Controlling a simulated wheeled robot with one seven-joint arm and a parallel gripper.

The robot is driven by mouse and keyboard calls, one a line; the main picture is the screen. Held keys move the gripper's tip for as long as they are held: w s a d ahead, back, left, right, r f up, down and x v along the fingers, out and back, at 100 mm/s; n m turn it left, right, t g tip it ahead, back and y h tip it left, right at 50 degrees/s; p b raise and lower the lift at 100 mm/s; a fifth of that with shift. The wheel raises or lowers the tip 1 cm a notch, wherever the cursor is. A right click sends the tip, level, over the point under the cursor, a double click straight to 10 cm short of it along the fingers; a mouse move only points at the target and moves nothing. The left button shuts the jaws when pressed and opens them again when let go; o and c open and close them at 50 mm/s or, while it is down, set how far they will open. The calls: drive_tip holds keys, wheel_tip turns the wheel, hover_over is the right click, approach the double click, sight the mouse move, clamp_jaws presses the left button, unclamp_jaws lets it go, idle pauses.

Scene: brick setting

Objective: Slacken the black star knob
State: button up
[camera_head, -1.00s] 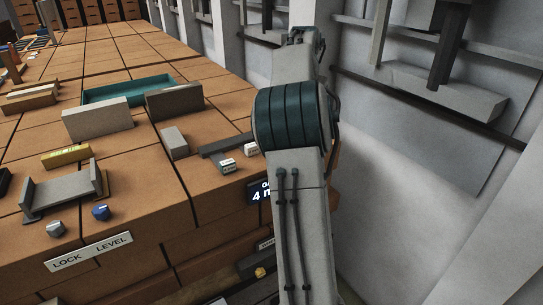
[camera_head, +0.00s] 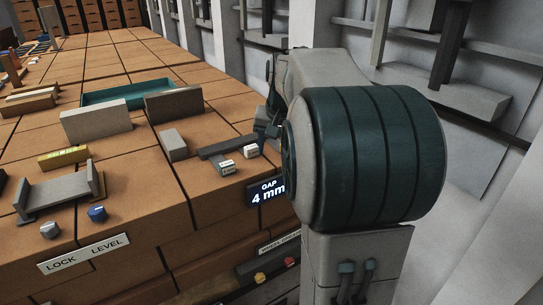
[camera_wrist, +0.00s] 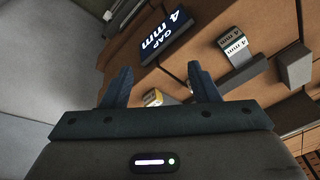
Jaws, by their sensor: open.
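I cannot make out a black star knob in either view; my arm hides part of the bench's right end in the head view. My gripper (camera_wrist: 160,66) is open and empty in the wrist view, its two dark fingers apart. In the head view my gripper (camera_head: 268,120) shows only as a dark part beside my arm, above the bench's right edge. A lit display (camera_head: 268,190) reads "GAP 4 mm"; it also shows in the wrist view (camera_wrist: 168,36).
A grey knob (camera_head: 50,229) and a blue knob (camera_head: 97,213) sit above the "LOCK LEVEL" plate (camera_head: 84,253). A teal tray (camera_head: 125,94) lies farther back. A wall with ledges (camera_head: 450,85) rises at right.

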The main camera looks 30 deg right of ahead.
drive_tip(key=shift+s+a+f+n, duration=0.2)
drive_tip(key=shift+s+a, duration=0.2)
drive_tip(key=shift+a, duration=0.1)
drive_tip(key=shift+s+a+f+n, duration=0.15)
drive_tip(key=shift+s+a+n, duration=0.05)
drive_tip(key=shift+s+a, duration=0.2)
